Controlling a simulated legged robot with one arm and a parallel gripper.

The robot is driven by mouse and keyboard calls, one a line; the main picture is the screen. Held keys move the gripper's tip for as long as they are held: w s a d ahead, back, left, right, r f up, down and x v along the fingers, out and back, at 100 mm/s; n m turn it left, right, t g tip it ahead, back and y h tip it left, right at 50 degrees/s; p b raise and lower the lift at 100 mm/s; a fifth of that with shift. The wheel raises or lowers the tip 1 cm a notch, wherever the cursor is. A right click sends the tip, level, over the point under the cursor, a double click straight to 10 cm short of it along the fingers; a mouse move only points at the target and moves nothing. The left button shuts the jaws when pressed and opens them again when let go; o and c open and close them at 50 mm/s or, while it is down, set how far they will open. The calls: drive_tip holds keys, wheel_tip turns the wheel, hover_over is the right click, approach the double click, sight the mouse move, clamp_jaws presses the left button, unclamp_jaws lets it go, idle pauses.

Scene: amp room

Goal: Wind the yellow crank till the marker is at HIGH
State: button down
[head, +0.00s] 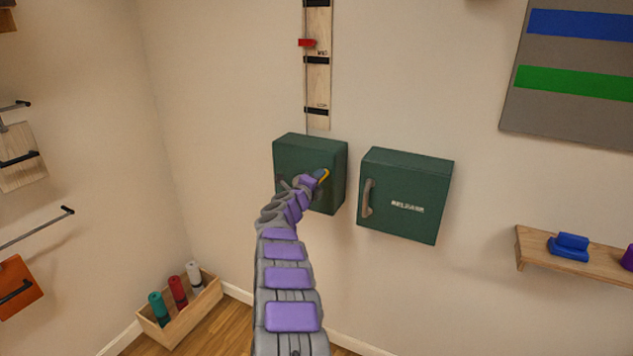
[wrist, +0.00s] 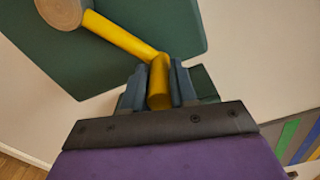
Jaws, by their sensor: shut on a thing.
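The yellow crank (head: 324,174) is on the front of a dark green box (head: 290,150) on the wall. In the wrist view the crank's arm (wrist: 120,36) runs from a round wooden hub (wrist: 60,10) to a yellow handle (wrist: 160,75). My gripper (wrist: 159,88) is shut on that handle, one finger on each side. In the head view my arm hides part of the box front and most of the crank. The red marker (head: 307,43) is on a vertical wooden scale (head: 318,85) above the box, between the top black band and the middle one. The scale's lettering is too small to read surely.
A wooden shelf (head: 540,255) is at right. A wooden bin (head: 190,325) with rolled items stands on the floor at lower left.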

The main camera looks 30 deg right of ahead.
drive_tip(key=shift+s+d+f+m+b, duration=0.1)
drive_tip(key=shift+s+f+m+b, duration=0.05)
drive_tip(key=shift+f+m+b, duration=0.45)
drive_tip(key=shift+f, duration=0.1)
drive_tip(key=c, duration=1)
unclamp_jaws()
drive_tip(key=shift+o, duration=0.5)
drive_tip(key=shift+s+a, duration=0.45)
drive_tip(key=shift+a, duration=0.15)
drive_tip(key=p+v, duration=0.1)
drive_tip(key=v, duration=1.4)
drive_tip(key=shift+s+a, duration=0.2)
drive_tip(key=shift+a, duration=0.1)
